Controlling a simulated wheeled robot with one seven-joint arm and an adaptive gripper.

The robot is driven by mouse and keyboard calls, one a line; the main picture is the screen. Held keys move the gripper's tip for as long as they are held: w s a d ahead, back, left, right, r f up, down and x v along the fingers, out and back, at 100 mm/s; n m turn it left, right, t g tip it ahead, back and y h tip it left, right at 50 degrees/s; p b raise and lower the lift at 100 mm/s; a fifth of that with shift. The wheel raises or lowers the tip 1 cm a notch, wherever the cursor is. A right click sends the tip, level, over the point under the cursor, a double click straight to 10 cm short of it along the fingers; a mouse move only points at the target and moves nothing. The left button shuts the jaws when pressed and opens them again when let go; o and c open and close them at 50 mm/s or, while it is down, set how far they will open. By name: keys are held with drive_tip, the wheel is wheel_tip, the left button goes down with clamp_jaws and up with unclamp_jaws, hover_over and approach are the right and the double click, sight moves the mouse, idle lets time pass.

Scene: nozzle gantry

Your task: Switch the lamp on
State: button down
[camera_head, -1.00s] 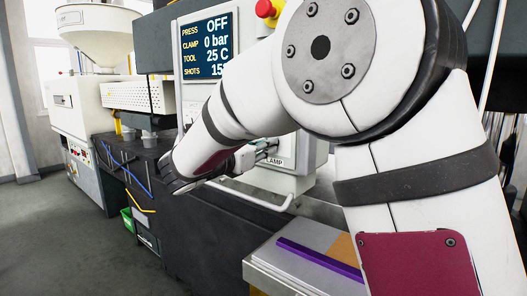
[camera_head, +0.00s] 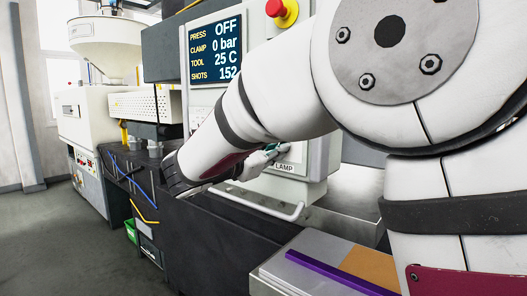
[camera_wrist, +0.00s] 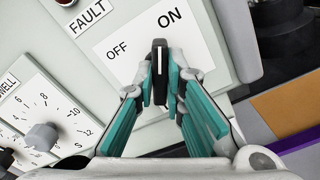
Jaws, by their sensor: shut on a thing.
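The lamp switch is a black knob (camera_wrist: 160,53) with a white line, on a white plate (camera_wrist: 100,48) marked OFF and ON. In the wrist view the line points up, towards the ON mark rather than OFF. My gripper (camera_wrist: 161,88) has its teal fingers shut on the knob, one on each side. In the head view my gripper (camera_head: 272,154) is at the lower part of the control panel, just above the LAMP label (camera_head: 285,168). My arm hides part of the panel there. I cannot see a lit lamp in either view.
The panel's display (camera_head: 215,49) reads PRESS OFF. A dial with a grey knob (camera_wrist: 41,137) is beside the plate. A handle bar (camera_head: 265,207) runs below the panel. A bench with a purple strip (camera_head: 335,273) stands in front.

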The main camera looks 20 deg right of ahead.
drive_tip(key=c, duration=1.7)
unclamp_jaws()
drive_tip(key=shift+o, duration=0.2)
drive_tip(key=v, duration=1.2)
